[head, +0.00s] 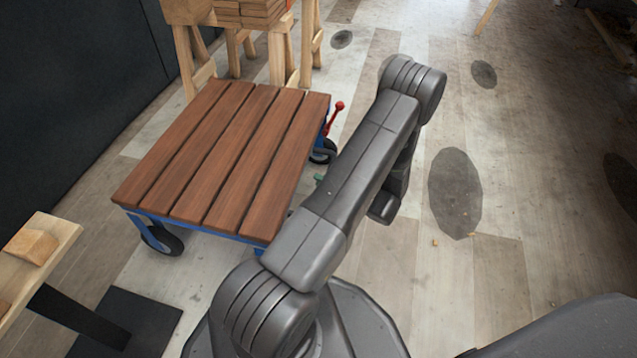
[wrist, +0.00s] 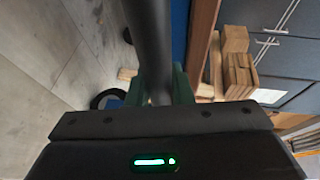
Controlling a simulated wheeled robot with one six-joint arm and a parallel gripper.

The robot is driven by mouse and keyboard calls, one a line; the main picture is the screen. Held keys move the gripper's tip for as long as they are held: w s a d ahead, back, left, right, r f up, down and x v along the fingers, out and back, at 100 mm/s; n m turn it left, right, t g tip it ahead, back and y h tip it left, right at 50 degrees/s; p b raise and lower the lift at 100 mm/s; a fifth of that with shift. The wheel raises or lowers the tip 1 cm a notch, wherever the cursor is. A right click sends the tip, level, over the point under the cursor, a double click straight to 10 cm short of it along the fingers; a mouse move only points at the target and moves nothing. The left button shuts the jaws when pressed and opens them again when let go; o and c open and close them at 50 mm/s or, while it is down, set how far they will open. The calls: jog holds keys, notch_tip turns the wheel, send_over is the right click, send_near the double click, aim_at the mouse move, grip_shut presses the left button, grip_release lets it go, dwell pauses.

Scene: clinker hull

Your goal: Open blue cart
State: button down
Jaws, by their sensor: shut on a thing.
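The blue cart (head: 215,228) has a blue frame, a top of brown wooden slats and black wheels. It stands left of my arm in the head view. A red lever (head: 334,112) sticks up at its far right edge. In the wrist view, my gripper (wrist: 162,88) has green fingers closed on a dark round bar (wrist: 152,40). The bar runs beside the cart's blue side (wrist: 180,30) and brown deck edge (wrist: 203,35). My arm hides most of the gripper in the head view, where only a small green part shows beside the cart. The bar's far end is out of view.
A wooden trestle (head: 277,50) with stacked wood stands behind the cart. A dark wall (head: 75,85) is at the left. A wooden bench edge (head: 55,240) is at the near left. The floor right of my arm is open, with dark stains.

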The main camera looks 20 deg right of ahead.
jog(key=shift+f, duration=0.2)
jog(key=c, duration=1.3)
grip_release()
jog(key=shift+s+d+r, duration=0.1)
jog(key=shift+r, duration=0.05)
jog(key=p+v, duration=0.4)
jog(key=v, duration=0.9)
jog(key=shift+s, duration=0.25)
jog(key=shift+d, duration=0.1)
